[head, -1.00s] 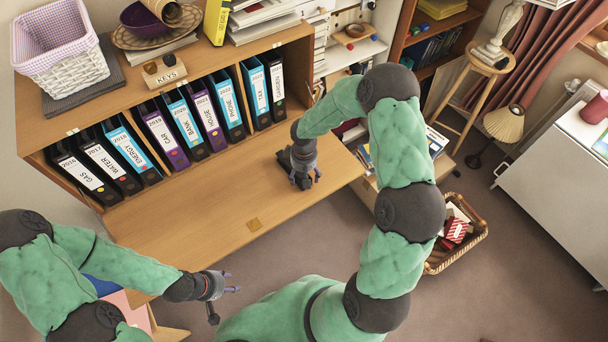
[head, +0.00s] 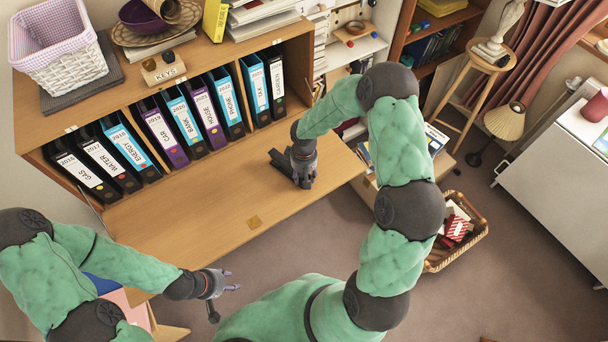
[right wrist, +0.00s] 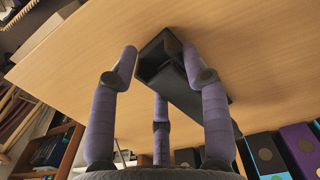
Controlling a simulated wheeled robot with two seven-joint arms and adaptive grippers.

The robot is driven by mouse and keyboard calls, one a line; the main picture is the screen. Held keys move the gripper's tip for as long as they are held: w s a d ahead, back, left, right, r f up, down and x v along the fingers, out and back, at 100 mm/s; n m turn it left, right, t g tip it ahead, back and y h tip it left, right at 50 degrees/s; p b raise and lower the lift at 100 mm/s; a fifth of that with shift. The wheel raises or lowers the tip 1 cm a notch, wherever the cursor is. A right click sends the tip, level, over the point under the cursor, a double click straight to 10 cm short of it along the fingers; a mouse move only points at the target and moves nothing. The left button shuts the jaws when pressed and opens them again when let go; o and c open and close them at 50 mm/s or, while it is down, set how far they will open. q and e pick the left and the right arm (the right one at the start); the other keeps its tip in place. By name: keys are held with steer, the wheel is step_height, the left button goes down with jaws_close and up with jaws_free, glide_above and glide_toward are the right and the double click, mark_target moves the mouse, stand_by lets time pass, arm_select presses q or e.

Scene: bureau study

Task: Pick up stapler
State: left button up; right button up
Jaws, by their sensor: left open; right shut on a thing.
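The black stapler (head: 282,163) is partly visible on the left side of my right gripper (head: 302,178), over the wooden fold-down desk flap (head: 215,205). In the right wrist view the stapler (right wrist: 180,72) lies between the purple fingers of my right gripper (right wrist: 158,62), its dark hollow end toward the camera. The right gripper is shut on it. I cannot tell whether the stapler touches the flap or is just above it. My left gripper (head: 218,290) is open and empty, in front of the flap's near edge and far from the stapler.
Several upright binders (head: 160,130) stand in the bureau behind the flap. A white basket (head: 62,55) and a key box (head: 163,68) sit on top. A wicker basket (head: 470,245) stands on the floor at right.

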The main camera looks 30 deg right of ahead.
steer(key=shift+w+d+r, duration=0.15)
steer(key=shift+r, duration=0.05)
steer(key=shift+r+p, duration=2.25)
steer(key=shift+r, duration=1.15)
